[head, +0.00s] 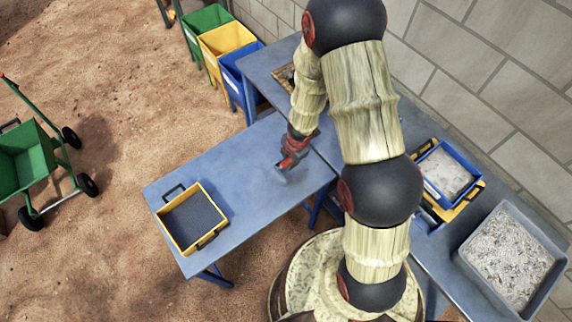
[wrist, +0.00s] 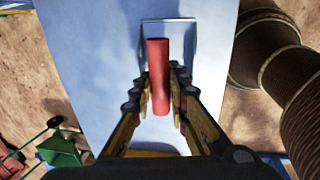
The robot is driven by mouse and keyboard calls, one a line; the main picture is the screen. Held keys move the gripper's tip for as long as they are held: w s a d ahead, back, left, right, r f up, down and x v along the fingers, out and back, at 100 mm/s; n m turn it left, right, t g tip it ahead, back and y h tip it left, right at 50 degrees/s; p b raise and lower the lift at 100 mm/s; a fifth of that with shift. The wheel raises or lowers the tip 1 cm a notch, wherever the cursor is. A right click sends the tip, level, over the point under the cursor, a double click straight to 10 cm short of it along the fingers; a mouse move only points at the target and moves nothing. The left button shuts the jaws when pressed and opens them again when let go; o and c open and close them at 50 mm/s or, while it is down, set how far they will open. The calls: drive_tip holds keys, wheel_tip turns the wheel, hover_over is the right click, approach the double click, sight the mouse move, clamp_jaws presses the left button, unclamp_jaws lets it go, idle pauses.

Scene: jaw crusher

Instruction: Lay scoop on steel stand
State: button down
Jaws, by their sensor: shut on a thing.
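My gripper (wrist: 158,98) is shut on the scoop's red handle (wrist: 158,70), which stands between the two fingers in the wrist view. The scoop's grey metal pan (wrist: 183,38) shows beyond the handle, over the blue-grey table top. In the head view my gripper (head: 296,148) is above the right part of the front table, and the scoop's pan (head: 290,168) hangs low there. I cannot tell whether the pan touches the table. I cannot make out a steel stand in either view; my arm hides part of the back table.
The front table (head: 240,165) holds a yellow-rimmed tray (head: 180,238) of dark material. Green, yellow and blue bins (head: 228,45) stand at the back. At right are a blue tray (head: 470,160) and a grey tray (head: 550,268) of crushed material. A green cart (head: 28,150) stands left.

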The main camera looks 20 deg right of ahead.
drive_tip(key=shift+w+a+f, duration=0.25)
drive_tip(key=shift+w+f, duration=0.65)
drive_tip(key=shift+f, duration=0.15)
drive_tip(key=shift+w+f+b, duration=0.15)
drive_tip(key=shift+f+b, duration=1.35)
drive_tip(key=shift+f, duration=0.1)
drive_tip(key=shift+f, duration=0.15)
drive_tip(key=c, duration=1.7)
unclamp_jaws()
